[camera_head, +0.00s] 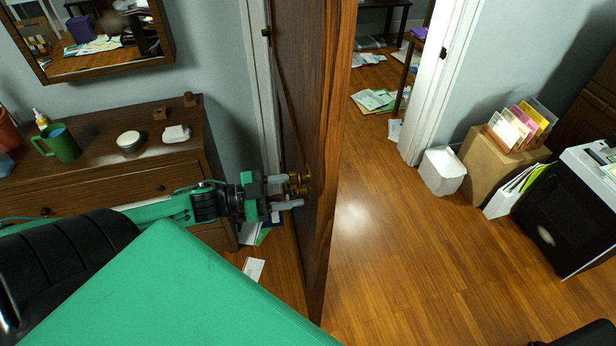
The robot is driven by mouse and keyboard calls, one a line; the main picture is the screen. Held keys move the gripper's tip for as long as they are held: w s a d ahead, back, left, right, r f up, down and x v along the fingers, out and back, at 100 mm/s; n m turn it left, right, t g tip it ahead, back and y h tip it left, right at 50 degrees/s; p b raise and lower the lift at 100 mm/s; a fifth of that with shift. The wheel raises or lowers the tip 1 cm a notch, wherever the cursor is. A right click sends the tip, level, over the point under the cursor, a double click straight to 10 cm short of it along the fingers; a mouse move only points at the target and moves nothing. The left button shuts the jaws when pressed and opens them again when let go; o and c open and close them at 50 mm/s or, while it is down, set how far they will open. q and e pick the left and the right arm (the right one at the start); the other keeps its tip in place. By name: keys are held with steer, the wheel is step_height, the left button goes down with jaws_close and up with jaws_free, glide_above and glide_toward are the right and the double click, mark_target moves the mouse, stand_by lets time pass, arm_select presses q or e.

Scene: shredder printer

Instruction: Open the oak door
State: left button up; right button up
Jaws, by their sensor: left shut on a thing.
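The brown oak door (325,150) stands ajar in the middle of the view, its edge turned toward me. An opening shows to its right, with another room beyond. A brass knob (304,184) sits on the door's left face. My left gripper (288,190) comes in from the left, with its pale fingers closed around the knob. The fingers partly cover the knob.
A dresser (100,165) with a green mug (60,143) stands left of the door. Right of the opening are a white bin (441,172), a cardboard box (490,165) and a black-and-white cabinet (570,215). Papers (254,269) lie on the floor by the dresser. The wooden floor (420,250) right of the door is clear.

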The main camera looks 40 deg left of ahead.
arm_select(q)
steer(key=shift+v, duration=1.15)
steer(key=shift+f, duration=0.1)
steer(key=o, duration=1.4)
steer(key=shift+w, duration=0.1)
steer(key=shift+a, duration=0.1)
steer(key=b+v, duration=0.1)
steer(key=v, duration=1.2)
steer(key=shift+s+a, duration=0.2)
steer(key=shift+a, duration=0.15)
